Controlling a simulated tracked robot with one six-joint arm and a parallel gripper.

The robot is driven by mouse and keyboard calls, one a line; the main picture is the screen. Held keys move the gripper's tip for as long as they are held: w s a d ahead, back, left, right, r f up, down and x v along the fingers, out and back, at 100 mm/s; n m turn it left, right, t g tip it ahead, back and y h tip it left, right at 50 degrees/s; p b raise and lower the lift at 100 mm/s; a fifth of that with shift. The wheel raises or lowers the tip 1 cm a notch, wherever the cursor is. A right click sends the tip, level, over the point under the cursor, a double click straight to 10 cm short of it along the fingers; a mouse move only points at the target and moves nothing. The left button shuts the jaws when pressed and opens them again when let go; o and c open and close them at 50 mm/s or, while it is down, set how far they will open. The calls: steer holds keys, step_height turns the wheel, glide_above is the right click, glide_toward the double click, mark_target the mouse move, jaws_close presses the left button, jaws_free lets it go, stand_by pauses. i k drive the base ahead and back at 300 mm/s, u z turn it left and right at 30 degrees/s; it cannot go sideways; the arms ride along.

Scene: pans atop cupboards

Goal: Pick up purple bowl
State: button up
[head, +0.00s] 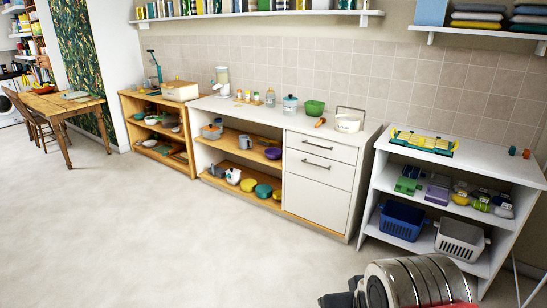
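A small purple bowl (273,153) sits on the upper open shelf of the white cupboard, near its right end beside the drawers. It is small in the head view, so its exact shape is hard to make out. Part of my arm fills the bottom right of the picture, well in front of the cupboards. My gripper's fingertips do not show.
A green bowl (314,108) and a white pot (348,123) stand on the countertop. The lower shelf holds a yellow bowl (248,184) and a green pot (263,191). A right-hand shelf unit holds a blue basket (402,221) and a grey basket (459,240). The floor (150,240) is clear.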

mark_target(272, 153)
steer(key=u, duration=0.35)
steer(key=i, duration=1.15)
steer(key=u, duration=0.6)
steer(key=i, duration=3.1)
steer(key=z, duration=0.65)
steer(key=i, duration=0.8)
steer(key=z, duration=0.75)
steer(key=i, duration=0.7)
steer(key=z, duration=0.35)
